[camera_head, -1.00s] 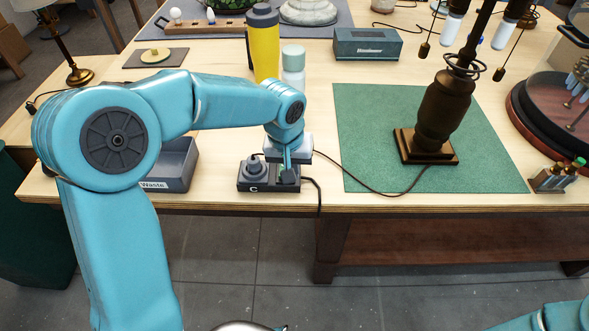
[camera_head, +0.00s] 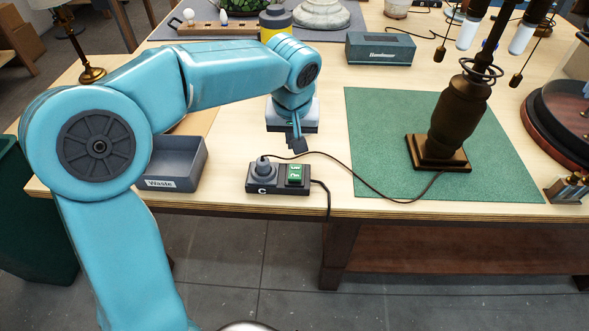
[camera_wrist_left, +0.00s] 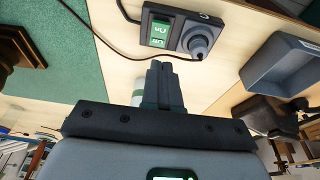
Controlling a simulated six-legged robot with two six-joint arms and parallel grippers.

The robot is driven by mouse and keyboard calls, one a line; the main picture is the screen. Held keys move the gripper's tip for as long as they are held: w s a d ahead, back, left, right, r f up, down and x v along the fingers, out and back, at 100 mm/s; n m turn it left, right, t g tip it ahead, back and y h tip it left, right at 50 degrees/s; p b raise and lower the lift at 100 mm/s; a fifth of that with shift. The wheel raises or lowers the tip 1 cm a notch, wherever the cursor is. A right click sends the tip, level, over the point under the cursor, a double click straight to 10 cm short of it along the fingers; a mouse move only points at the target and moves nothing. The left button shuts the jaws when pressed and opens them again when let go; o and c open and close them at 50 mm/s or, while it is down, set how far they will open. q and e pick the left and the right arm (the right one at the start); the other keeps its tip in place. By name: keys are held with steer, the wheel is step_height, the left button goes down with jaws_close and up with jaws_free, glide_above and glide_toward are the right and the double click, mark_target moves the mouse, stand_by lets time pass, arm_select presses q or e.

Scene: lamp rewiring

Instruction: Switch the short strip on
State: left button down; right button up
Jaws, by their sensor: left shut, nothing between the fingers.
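The short strip (camera_head: 279,190), marked C, is a dark grey block near the table's front edge. A round plug (camera_head: 263,167) sits in its left socket, and a lit green switch (camera_head: 295,174) shows on its right half. In the left wrist view the green switch (camera_wrist_left: 159,33) reads "On". My left gripper (camera_head: 298,147) is just behind and above the strip, apart from it. In the left wrist view its fingers (camera_wrist_left: 159,72) are together with nothing between them. My right gripper is out of view.
A cable runs from the strip to the dark lamp base (camera_head: 438,164) on the green mat (camera_head: 380,120). A grey Waste tray (camera_head: 176,166) stands left of the strip. A teal box (camera_head: 380,49) and a yellow bottle (camera_head: 275,22) stand behind.

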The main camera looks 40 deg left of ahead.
mark_target(295, 178)
arm_select(q)
steer(key=x, duration=0.7)
steer(key=s+x, duration=0.1)
steer(key=x, duration=0.3)
steer(key=shift+d+f, duration=0.2)
steer(key=shift+d, duration=0.1)
steer(key=shift+f, duration=0.5)
steer(key=shift+s+d+f+b, duration=0.1)
steer(key=shift+f+b, duration=0.6)
steer(key=shift+b, duration=0.25)
steer(key=shift+r, duration=0.35)
steer(key=shift+p+v, duration=0.6)
steer(key=shift+v, duration=0.15)
steer(key=shift+r, duration=0.1)
